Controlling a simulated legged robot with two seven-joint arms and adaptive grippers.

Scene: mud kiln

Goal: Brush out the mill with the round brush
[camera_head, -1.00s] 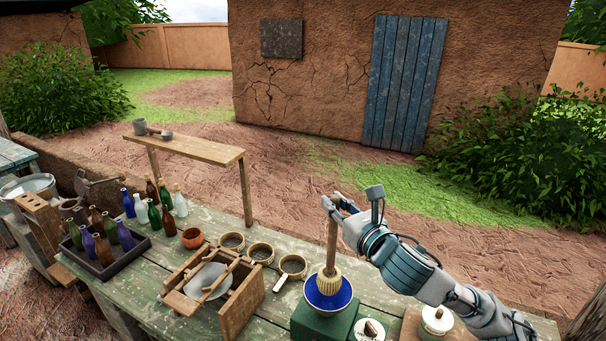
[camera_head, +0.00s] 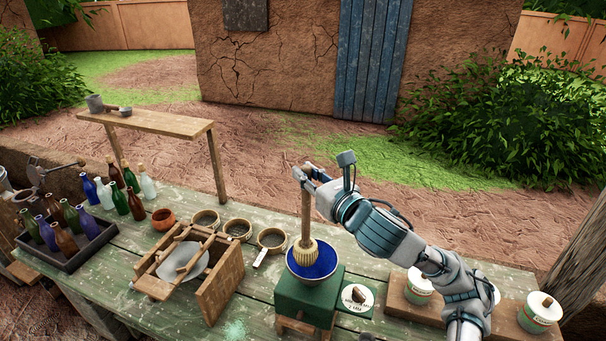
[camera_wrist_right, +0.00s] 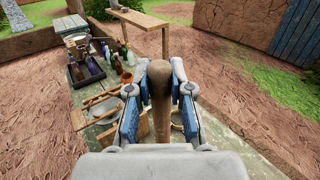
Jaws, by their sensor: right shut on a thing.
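The round brush (camera_head: 305,252) has a long wooden handle and pale bristles and stands nearly upright. My right gripper (camera_head: 309,176) is shut on the upper handle; the right wrist view shows the handle (camera_wrist_right: 160,95) between the two fingers. The brush head is at the left part of a bowl with a deep blue inside (camera_head: 319,266). The bowl sits on a green box (camera_head: 308,297), which looks like the mill. I cannot tell whether the bristles touch the bowl's bottom. My left gripper is out of view.
Left of the green box are a wooden frame (camera_head: 221,287), several small round sieves (camera_head: 271,238) and an orange pot (camera_head: 163,218). Bottles stand farther left, some in a dark tray (camera_head: 73,262). A labelled disc (camera_head: 357,299) and lidded jars (camera_head: 539,312) are to the right.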

